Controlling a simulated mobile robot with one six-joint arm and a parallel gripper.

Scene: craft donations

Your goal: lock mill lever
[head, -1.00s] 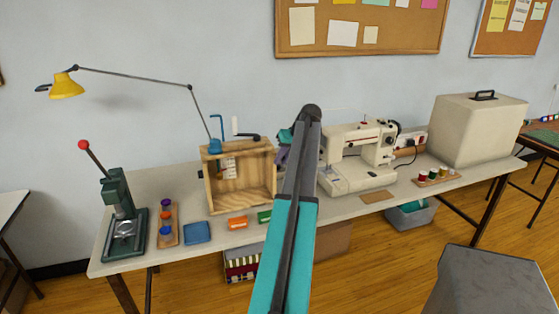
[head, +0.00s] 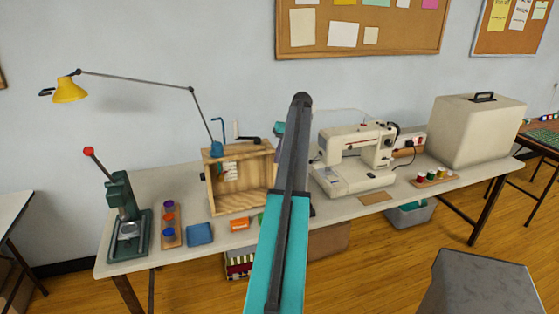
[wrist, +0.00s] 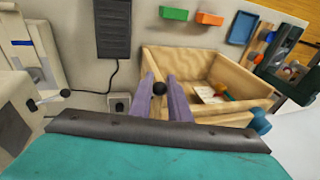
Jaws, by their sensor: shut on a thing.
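My gripper (wrist: 159,80) shows in the wrist view with its two purple fingers shut around a round black knob (wrist: 158,88). The knob sits just beside the wall of the open wooden box (wrist: 189,51); the rest of the lever it belongs to is hidden. In the head view the wooden box (head: 211,183) stands open-fronted on the table, with a black crank arm (head: 251,139) at its top.
The long table (head: 180,263) also carries a green press with a red-knobbed handle (head: 118,190), a sewing machine (head: 345,165) and a beige case (head: 475,130). A blue tray (head: 199,233) and an orange block (head: 240,224) lie in front of the box. A dark pedal (wrist: 113,28) lies near the gripper.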

